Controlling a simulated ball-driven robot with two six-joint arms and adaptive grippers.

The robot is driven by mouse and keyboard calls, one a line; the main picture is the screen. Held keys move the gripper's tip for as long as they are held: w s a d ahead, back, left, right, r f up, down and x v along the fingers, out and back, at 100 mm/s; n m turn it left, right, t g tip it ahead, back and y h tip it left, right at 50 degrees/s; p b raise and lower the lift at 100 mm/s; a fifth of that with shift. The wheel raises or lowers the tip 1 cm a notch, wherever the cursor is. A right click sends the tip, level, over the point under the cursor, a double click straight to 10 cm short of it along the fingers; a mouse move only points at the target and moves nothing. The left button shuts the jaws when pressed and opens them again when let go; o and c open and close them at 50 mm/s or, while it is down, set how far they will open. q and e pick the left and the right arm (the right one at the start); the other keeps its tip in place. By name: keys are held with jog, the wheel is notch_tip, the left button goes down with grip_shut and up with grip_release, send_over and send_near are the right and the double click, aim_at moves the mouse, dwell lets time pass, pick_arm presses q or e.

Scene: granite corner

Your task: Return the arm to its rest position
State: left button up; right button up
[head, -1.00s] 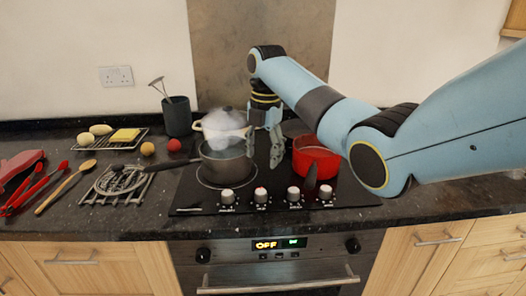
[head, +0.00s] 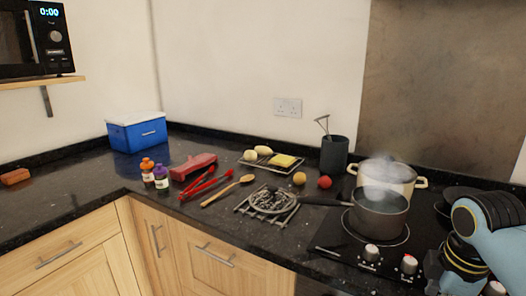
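My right arm (head: 492,232) comes in at the lower right edge, over the right part of the hob. Only a small dark part of its gripper (head: 434,272) shows at the bottom. The fingertips are cut off or hidden, so I cannot tell whether it is open or holds anything. My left arm and gripper are not in view.
A grey saucepan (head: 380,212) and a steaming cream pot (head: 386,176) stand on the hob (head: 330,237), close to my arm. A wire trivet (head: 268,204), tongs (head: 206,184), a wooden spoon (head: 228,191) and a blue cool box (head: 138,132) lie leftward. The left counter is largely clear.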

jog(key=s+a+r+m+t, duration=0.1)
jog(key=s+a+r+m, duration=0.15)
jog(key=s+m, duration=0.55)
jog(key=s+a+r+m+t, duration=0.1)
jog(key=s+a+r+m, duration=0.3)
jog(key=s, duration=0.9)
jog(key=d+f+m+g+b, duration=0.15)
jog(key=f+b, duration=0.25)
jog(key=f, duration=1.4)
jog(key=d+f+n+b, duration=0.1)
jog(key=d+f+b, duration=0.3)
jog(key=f, duration=1.3)
jog(key=s+f+b, duration=0.4)
jog(key=s+f, duration=0.6)
jog(key=f, duration=0.2)
jog(key=s+f+g+b, duration=0.1)
jog(key=s+f+b, duration=0.3)
jog(key=s+f, duration=0.6)
notch_tip(320, 180, down, 3)
jog(key=shift+f+m, duration=0.1)
jog(key=shift+m, duration=0.25)
jog(key=shift+c, duration=0.4)
